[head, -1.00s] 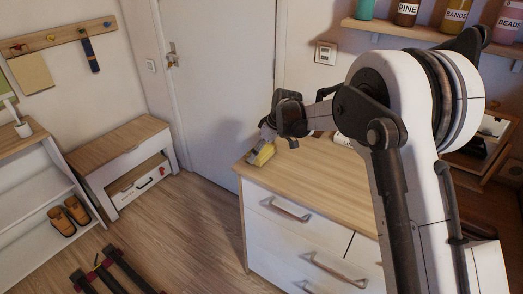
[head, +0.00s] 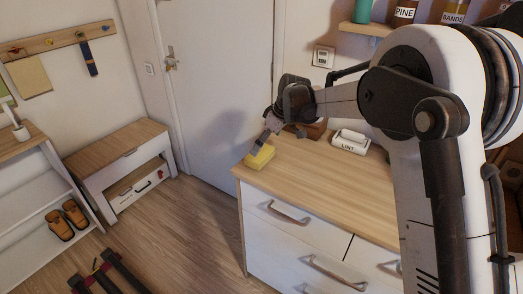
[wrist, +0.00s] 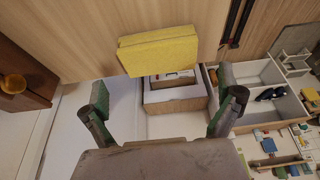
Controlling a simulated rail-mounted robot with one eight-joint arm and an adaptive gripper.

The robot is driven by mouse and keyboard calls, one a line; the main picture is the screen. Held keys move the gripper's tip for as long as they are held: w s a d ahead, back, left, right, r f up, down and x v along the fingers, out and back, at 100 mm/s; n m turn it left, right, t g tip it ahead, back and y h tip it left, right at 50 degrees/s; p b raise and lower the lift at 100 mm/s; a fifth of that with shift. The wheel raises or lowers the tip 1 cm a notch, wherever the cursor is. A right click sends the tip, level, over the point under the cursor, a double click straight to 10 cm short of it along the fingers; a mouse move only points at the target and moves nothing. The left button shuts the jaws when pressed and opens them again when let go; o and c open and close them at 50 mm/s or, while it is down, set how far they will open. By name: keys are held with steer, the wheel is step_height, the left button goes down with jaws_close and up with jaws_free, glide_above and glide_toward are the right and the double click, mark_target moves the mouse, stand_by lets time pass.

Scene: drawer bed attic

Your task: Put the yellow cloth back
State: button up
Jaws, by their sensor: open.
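The yellow cloth (head: 260,157) is a folded block at the front left corner of the dresser top (head: 325,178) in the head view. It also shows in the wrist view (wrist: 158,52), just beyond the fingertips and roughly centred between them. My gripper (head: 266,138) is directly above and beside the cloth in the head view, pointing down to the left. In the wrist view my gripper (wrist: 163,88) has its fingers wide apart with nothing between them. Whether a fingertip touches the cloth I cannot tell.
A white container marked LINT (head: 350,142) stands at the dresser's back, with a brown wooden object (head: 308,129) left of it. A low bench (head: 120,150) and a shelf with brown shoes (head: 67,218) stand left.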

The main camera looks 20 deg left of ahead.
steer(key=v, duration=0.5)
steer(key=shift+r, duration=0.2)
steer(key=s+d+r+m+t+h, duration=0.15)
steer(key=s+d+r+m, duration=0.4)
steer(key=d, duration=0.75)
steer(key=s+d+r+m+t, duration=0.2)
steer(key=s+d+r, duration=0.6)
steer(key=d, duration=0.4)
steer(key=s+d+f+m+t+h, duration=0.1)
steer(key=s+d+f+m, duration=0.2)
steer(key=s+d, duration=0.5)
steer(key=s+d+f+m+t+h, duration=0.1)
steer(key=s+d+f+m, duration=0.3)
steer(key=s+d, duration=0.4)
steer(key=s+h, duration=0.1)
steer(key=s, duration=0.5)
steer(key=shift+s, duration=0.3)
steer(key=shift+m+t, duration=0.25)
